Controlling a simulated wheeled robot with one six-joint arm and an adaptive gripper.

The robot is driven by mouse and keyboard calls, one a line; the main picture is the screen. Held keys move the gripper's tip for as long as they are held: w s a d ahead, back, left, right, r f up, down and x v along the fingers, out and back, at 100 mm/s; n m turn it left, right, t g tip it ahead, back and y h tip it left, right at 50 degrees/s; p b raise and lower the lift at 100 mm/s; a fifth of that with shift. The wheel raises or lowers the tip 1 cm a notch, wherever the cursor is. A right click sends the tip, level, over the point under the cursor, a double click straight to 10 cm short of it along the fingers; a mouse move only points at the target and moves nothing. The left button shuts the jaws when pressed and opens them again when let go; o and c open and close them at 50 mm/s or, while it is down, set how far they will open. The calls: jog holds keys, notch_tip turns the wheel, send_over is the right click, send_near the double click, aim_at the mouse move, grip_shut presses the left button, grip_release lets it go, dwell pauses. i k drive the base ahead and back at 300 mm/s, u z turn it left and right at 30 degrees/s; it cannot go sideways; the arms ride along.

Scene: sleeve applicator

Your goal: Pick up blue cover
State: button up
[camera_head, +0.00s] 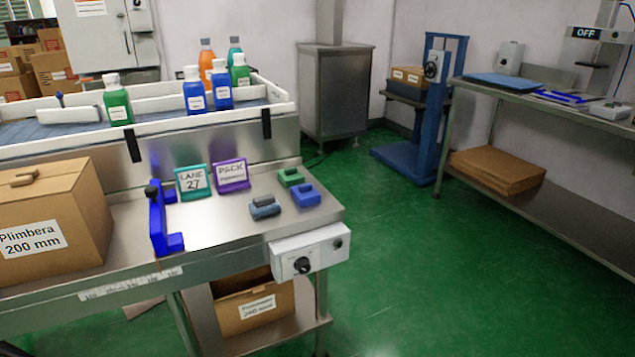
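A small bright blue piece with a raised grip on top (306,196), which looks like the blue cover, lies flat on the steel table (220,230) near its right end. A similar green piece (290,177) lies just behind it, and a dark grey-blue piece (265,208) lies to its left. A taller upright blue bracket (157,215) stands farther left on the table. My gripper is not in this view.
A cardboard box (55,222) with a lid grip stands at the table's left. Teal (192,181) and purple (231,176) signs stand behind. A conveyor with several bottles runs behind the table. A control box (308,252) is on the front edge. Green floor is clear at right.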

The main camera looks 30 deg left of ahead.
aim_at(304, 194)
jog(key=u, duration=0.6)
jog(key=i, duration=0.9)
jog(key=u, duration=0.75)
